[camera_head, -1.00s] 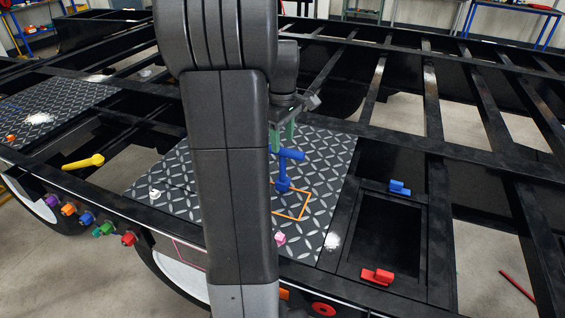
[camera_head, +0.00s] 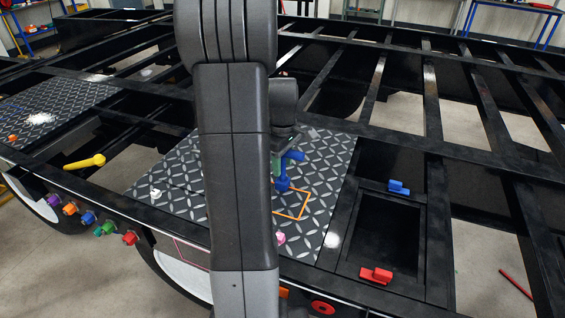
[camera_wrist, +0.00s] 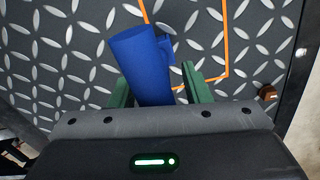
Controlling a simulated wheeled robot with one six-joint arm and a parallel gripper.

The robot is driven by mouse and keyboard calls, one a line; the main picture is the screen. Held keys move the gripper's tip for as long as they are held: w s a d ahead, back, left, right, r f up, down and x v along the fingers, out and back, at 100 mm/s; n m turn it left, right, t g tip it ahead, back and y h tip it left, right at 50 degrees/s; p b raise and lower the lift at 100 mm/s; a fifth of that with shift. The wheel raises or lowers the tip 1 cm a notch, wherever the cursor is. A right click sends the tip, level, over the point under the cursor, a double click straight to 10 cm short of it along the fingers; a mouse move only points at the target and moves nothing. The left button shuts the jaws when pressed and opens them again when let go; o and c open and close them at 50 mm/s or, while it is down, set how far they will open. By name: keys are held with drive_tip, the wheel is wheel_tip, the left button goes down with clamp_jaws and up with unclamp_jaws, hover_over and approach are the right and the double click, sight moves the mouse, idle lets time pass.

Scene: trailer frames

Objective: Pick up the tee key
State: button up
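The blue tee key (camera_head: 283,185) stands upright on the diamond-plate panel (camera_head: 320,205), by the orange outlined square (camera_head: 304,204). Its crossbar is on top, partly hidden by my arm. In the wrist view the tee key (camera_wrist: 145,58) lies between the two green fingers of my gripper (camera_wrist: 157,82), with a gap visible on the right side. My gripper (camera_head: 277,165) is lowered around the key's upper part and looks open. Contact on the left finger cannot be made out.
A blue clip-like block (camera_head: 399,188) and a red one (camera_head: 376,275) sit by the open recess (camera_head: 385,230) at right. A pink piece (camera_head: 281,238) and a white piece (camera_head: 155,193) lie on the panel. A yellow tool (camera_head: 85,162) is at left. Open frame gaps surround the panel.

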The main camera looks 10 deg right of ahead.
drive_tip(key=c, duration=0.8)
clamp_jaws()
drive_tip(key=shift+r, duration=0.1)
